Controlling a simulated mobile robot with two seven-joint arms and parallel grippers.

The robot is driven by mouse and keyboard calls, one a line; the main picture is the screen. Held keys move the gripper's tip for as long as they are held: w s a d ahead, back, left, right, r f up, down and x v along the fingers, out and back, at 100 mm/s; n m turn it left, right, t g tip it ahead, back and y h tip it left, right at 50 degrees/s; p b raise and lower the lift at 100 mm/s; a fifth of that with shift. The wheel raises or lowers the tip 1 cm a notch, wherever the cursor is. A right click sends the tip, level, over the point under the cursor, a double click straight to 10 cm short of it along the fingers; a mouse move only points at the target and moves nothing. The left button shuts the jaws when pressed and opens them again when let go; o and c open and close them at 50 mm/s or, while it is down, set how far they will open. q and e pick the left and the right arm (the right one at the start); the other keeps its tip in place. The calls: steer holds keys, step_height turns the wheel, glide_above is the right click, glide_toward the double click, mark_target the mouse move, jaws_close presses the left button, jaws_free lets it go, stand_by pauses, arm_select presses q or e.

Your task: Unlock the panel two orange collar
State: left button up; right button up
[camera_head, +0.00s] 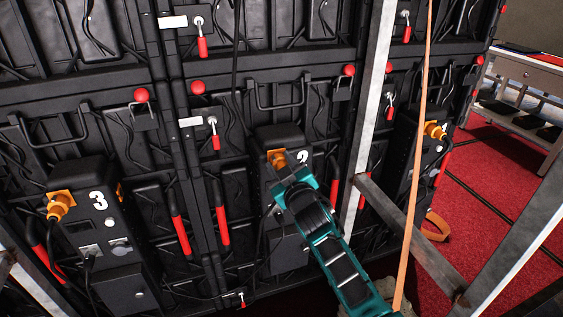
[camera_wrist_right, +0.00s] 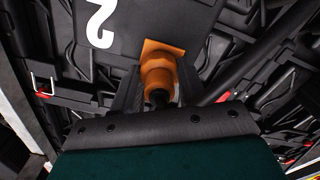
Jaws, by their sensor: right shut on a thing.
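Panel two is the black box (camera_head: 283,138) marked with a white 2, in the middle of the head view. Its orange collar (camera_head: 277,158) sits on the box's upper face, partly hidden behind my right gripper (camera_head: 285,172). In the right wrist view the orange collar (camera_wrist_right: 158,73) stands out from the box (camera_wrist_right: 125,25), between the two dark fingers of my right gripper (camera_wrist_right: 158,92). The fingers are closed around it. A dark cable end shows below the collar. My left gripper is not in view.
Box 3 (camera_head: 97,205) with its own orange connector (camera_head: 60,205) is at the left. Another box with an orange connector (camera_head: 434,130) is at the right. A metal post (camera_head: 369,110) and an orange strap (camera_head: 420,150) stand close right of my right arm.

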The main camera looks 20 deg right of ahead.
steer(key=shift+n, duration=0.3)
steer(key=o, duration=1.1)
steer(key=shift+c, duration=0.2)
steer(key=shift+s, duration=0.15)
steer(key=shift+s, duration=0.3)
steer(key=s+p, duration=0.2)
steer(key=s, duration=1)
steer(key=shift+d+p, duration=0.2)
steer(key=shift+p, duration=0.1)
steer(key=shift+s, duration=0.1)
